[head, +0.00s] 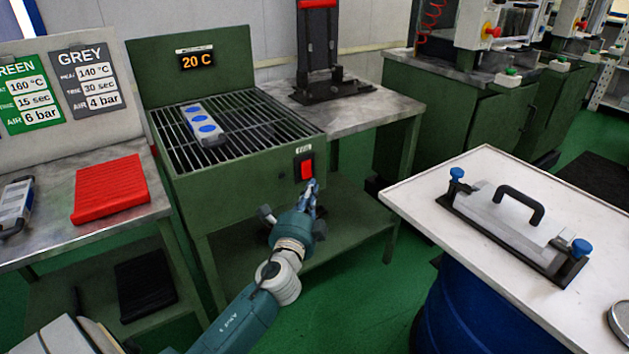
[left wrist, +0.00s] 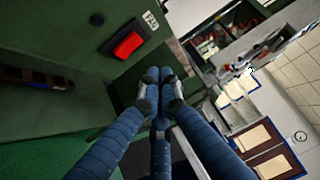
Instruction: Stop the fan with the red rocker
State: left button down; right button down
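The red rocker (head: 307,169) sits in a black housing on the front of the green cooling bench (head: 255,165), near its right corner. The rocker also shows in the left wrist view (left wrist: 127,44), above and left of the fingers. My left gripper (head: 311,187) is just below the rocker in the head view, its fingers pointing up toward it. In the left wrist view the blue fingers (left wrist: 158,80) come together at their tips with nothing between them. The tips appear apart from the rocker. The fan itself is hidden. My right gripper is out of view.
A mould with blue ovals (head: 204,122) lies on the bench's black grate, below a "20 C" display (head: 196,59). A red block (head: 110,187) lies on the left table. A white table (head: 420,190) holding a handled mould (head: 515,225) stands at the right.

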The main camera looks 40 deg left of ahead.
pick_arm(q)
jog(key=shift+r+v, duration=0.2)
jog(key=shift+v, duration=1)
